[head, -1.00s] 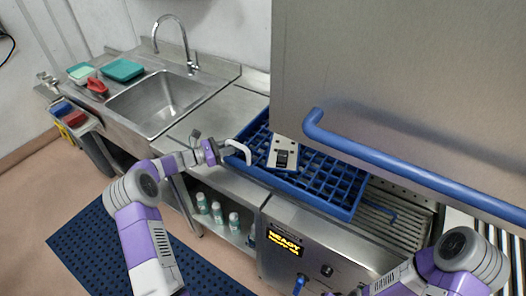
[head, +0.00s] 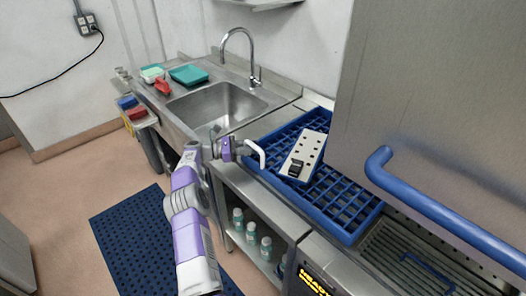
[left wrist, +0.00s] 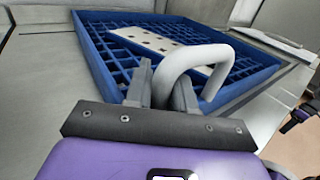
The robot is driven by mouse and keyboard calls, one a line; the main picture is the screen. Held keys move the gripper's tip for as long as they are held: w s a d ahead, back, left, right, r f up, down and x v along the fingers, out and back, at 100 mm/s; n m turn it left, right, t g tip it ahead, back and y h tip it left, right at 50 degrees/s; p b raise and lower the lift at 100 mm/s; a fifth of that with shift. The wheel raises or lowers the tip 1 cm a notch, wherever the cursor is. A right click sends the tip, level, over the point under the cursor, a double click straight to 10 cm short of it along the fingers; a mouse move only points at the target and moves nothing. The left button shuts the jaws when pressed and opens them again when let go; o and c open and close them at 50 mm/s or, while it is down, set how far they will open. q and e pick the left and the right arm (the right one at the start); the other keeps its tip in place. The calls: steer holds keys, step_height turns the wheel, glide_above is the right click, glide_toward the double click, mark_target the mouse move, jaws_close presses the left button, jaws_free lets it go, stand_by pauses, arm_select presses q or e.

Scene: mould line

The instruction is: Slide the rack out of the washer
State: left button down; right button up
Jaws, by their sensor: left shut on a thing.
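The blue rack (head: 335,192) has a grid floor and lies flat, mostly on the steel counter left of the washer (head: 440,110). Its right end is close to the raised hood's left edge. A pale plate with holes and a small black part (head: 302,158) lies in the rack. My left gripper (head: 246,149) is shut on the white handle (head: 258,153) at the rack's left end. In the left wrist view the handle (left wrist: 190,60) passes between the fingers, with the rack (left wrist: 95,50) beyond. My right gripper is out of view.
The blue hood handle (head: 440,212) hangs at the right above the slatted washer bed (head: 400,258). The sink (head: 215,108) and faucet (head: 240,50) lie beyond the rack. Bottles (head: 251,232) stand on the shelf below; a dark mat (head: 140,240) covers the floor.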

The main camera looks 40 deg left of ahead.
arm_select(q)
steer(key=shift+a, duration=0.6)
steer(key=shift+r, duration=0.1)
steer(key=c, duration=1.1)
jaws_free()
steer(key=shift+o, duration=0.2)
